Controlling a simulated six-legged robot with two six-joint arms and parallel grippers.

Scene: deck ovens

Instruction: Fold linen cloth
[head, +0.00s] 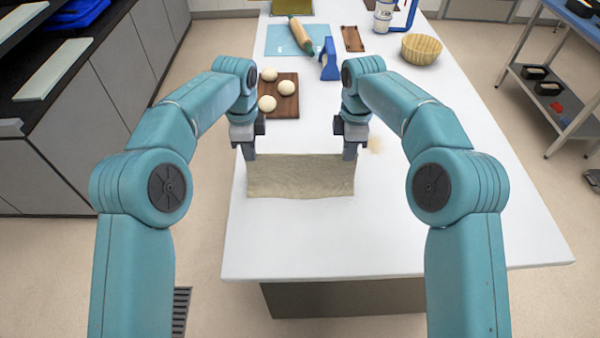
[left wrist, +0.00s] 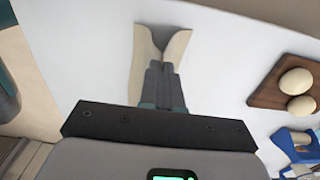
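The beige linen cloth (head: 300,178) spans between my two grippers over the near part of the white table, its top edge nearly straight and its lower edge slightly wavy. My left gripper (head: 248,154) is shut on its top left corner. In the left wrist view the fingers (left wrist: 162,70) are together, with the cloth (left wrist: 146,52) flaring out on both sides of the tips. My right gripper (head: 349,154) is at the top right corner and looks shut on it; its fingertips are small here. I cannot tell whether the lower edge touches the table.
The white table (head: 310,240) is clear in front of the cloth. Beyond my left gripper is a wooden board (head: 287,109) with dough balls (head: 267,104). Farther back are a blue scraper-like tool (head: 329,62), a rolling pin (head: 300,35) on a blue mat, and a basket (head: 421,48).

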